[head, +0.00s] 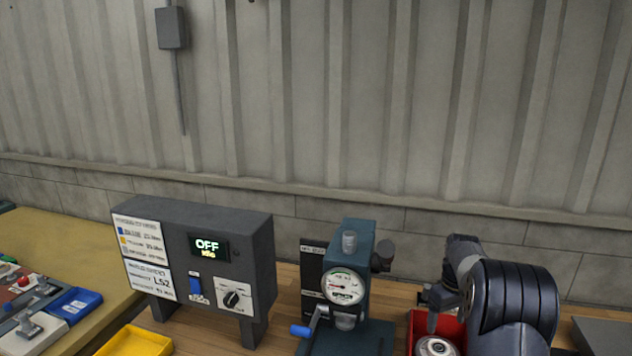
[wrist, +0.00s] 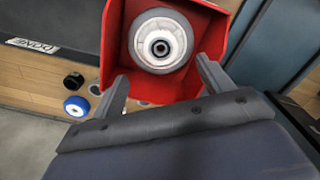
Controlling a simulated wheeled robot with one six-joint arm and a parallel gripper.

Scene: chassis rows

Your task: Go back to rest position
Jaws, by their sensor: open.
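My gripper (wrist: 162,68) is open in the wrist view, its two fingers apart with nothing between them. It is over the near side of a red bin (wrist: 112,45). A grey wheel (wrist: 143,40) with a dark hub lies in the bin, beyond the fingertips. In the head view my arm is at the lower right, with one finger of my gripper showing beside the red bin (head: 415,328) and above the wheel (head: 435,346). The picture's lower edge cuts off the bin and the wheel.
A control box (head: 258,240) reading OFF and a teal press with a dial gauge (head: 343,286) stand left of my arm. A yellow bin (head: 135,342) is at lower left. A blue-and-white wheel (wrist: 76,106) and a black part (wrist: 73,80) lie near a DONE label (wrist: 33,46).

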